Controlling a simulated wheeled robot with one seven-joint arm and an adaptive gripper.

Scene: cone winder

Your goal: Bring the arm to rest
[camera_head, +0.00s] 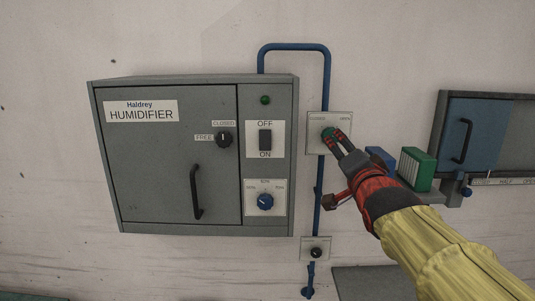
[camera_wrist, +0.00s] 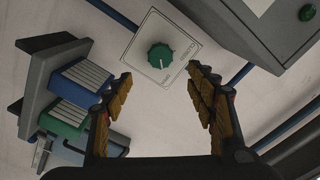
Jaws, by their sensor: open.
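My gripper (camera_head: 338,142) is in front of the wall to the right of the grey humidifier box in the head view. Its fingers overlap a green knob (camera_head: 327,133) on a pale square plate (camera_head: 315,120). In the wrist view my gripper (camera_wrist: 160,95) is open, with nothing between its fingers. There the green knob (camera_wrist: 161,56) sits on its plate (camera_wrist: 182,35), beyond the fingertips and apart from them. My arm reaches in from the lower right of the head view.
The humidifier box (camera_head: 165,160) has a black handle, a latch knob, a switch and a blue dial. A blue pipe (camera_head: 327,80) runs beside it. Blue and green boxes (camera_head: 416,170) stand on a shelf at right, near a blue-doored cabinet (camera_head: 468,135). A smaller plate (camera_head: 316,243) is below.

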